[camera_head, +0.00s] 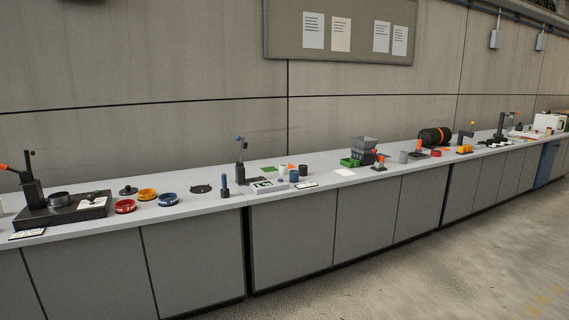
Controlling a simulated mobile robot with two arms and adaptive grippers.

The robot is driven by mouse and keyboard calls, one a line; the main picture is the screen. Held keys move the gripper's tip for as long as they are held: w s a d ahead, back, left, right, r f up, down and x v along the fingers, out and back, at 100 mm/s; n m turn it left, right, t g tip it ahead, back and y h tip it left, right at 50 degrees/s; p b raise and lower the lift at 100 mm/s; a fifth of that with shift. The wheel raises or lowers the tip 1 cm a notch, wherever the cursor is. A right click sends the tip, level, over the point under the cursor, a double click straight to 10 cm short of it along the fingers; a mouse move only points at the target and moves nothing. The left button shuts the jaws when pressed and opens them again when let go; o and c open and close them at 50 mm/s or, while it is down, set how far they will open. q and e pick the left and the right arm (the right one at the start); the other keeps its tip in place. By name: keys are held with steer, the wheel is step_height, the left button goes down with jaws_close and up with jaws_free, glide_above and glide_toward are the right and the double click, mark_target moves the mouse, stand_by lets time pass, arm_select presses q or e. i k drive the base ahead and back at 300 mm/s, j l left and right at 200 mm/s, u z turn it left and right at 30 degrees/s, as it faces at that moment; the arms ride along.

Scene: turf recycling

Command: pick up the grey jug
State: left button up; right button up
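I cannot pick out a grey jug for certain. A small grey cylindrical vessel (403,157) stands on the long bench right of the middle; it is too small to tell whether it has a handle or spout. A white jug-like container (542,121) stands at the far right end of the bench. Neither of my grippers is in view.
The long grey bench (222,198) runs along the wall. The floor (430,270) in front is clear.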

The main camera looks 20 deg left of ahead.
mark_target(404, 158)
steer(key=u, duration=0.15)
steer(key=i, duration=1.9)
steer(key=i+z, duration=0.1)
steer(key=i, duration=1.75)
steer(key=i+l, duration=0.25)
steer(key=i, duration=0.25)
steer(key=j+u, duration=0.05)
